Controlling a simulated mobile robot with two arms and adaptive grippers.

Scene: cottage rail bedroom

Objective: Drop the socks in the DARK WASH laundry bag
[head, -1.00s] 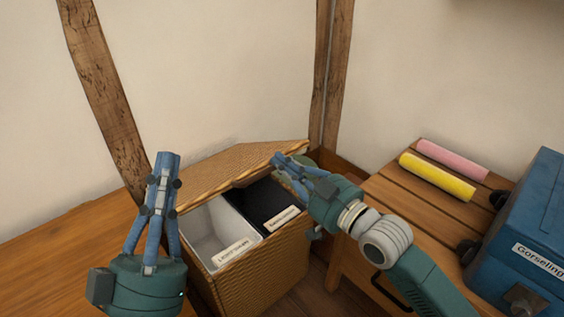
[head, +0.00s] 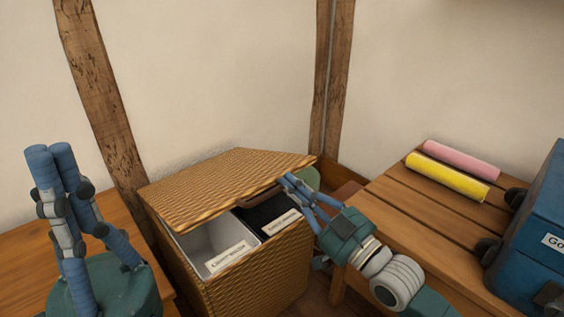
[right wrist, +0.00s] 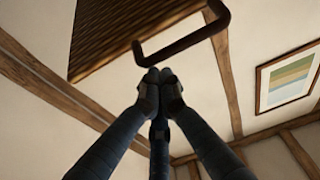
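The wicker hamper (head: 262,282) has its lid (head: 222,188) tilted, partly covering the opening. Inside are a pale bag (head: 206,238) on the left and a black bag (head: 262,215) on the right, each with a white label too small to read for certain. My right gripper (head: 286,182) is at the lid's front right edge, fingers together. In the right wrist view its fingertips (right wrist: 154,76) meet just below the lid's brown handle (right wrist: 180,42), with nothing visible between them. My left gripper (head: 50,152) points up, fingertips together and empty, left of the hamper. I see no socks.
A slatted wooden bench (head: 400,212) on the right holds a pink roll (head: 462,160), a yellow roll (head: 447,177) and a blue case (head: 530,240). A wooden surface (head: 20,255) lies at left. A pale green object (head: 308,177) shows partly behind the hamper.

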